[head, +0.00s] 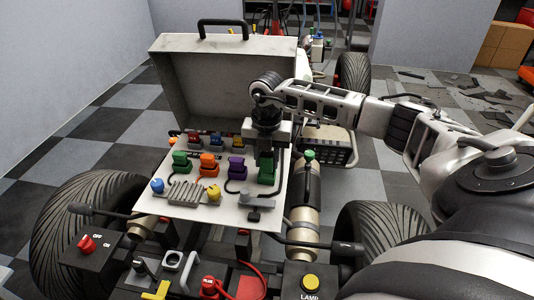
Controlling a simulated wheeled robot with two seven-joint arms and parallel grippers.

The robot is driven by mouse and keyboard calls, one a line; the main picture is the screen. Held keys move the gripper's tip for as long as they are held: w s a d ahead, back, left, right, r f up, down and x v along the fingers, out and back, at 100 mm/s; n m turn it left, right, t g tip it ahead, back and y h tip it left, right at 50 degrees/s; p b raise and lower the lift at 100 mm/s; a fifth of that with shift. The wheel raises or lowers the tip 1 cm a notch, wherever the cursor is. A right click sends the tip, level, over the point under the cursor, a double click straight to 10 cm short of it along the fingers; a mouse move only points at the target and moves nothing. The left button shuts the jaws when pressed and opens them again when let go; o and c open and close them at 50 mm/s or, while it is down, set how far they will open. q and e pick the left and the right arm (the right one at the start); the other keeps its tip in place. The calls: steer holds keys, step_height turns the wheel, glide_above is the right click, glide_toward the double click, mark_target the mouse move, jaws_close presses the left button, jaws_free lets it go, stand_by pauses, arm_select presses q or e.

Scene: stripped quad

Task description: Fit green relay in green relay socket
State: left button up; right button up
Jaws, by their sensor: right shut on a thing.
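My right gripper (266,153) reaches down from above at the right side of the white panel (228,215). It is shut on a green block, the green relay (267,163), partly hidden between the fingers. Green shows directly below the fingertips at panel level, where the green relay socket (266,180) appears to be. The relay looks upright and in line with it, but I cannot tell whether it is fully seated. Another green block (180,160) stands at the left end of the same row. My left gripper is not in view.
Orange (208,164) and purple (237,168) blocks stand left of the gripper. Blue (157,186) and yellow (214,193) knobs sit in front. A raised grey case lid (215,85) stands behind, and a green-topped cylinder (307,190) stands close on the right.

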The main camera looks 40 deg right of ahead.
mark_target(267, 154)
steer(key=shift+p, duration=0.45)
stand_by(1.5)
steer(key=shift+f+b, duration=0.6)
steer(key=shift+f, duration=0.4)
steer(key=o, duration=1.1)
steer(key=shift+c, duration=0.2)
step_height(267, 154, up, 12)
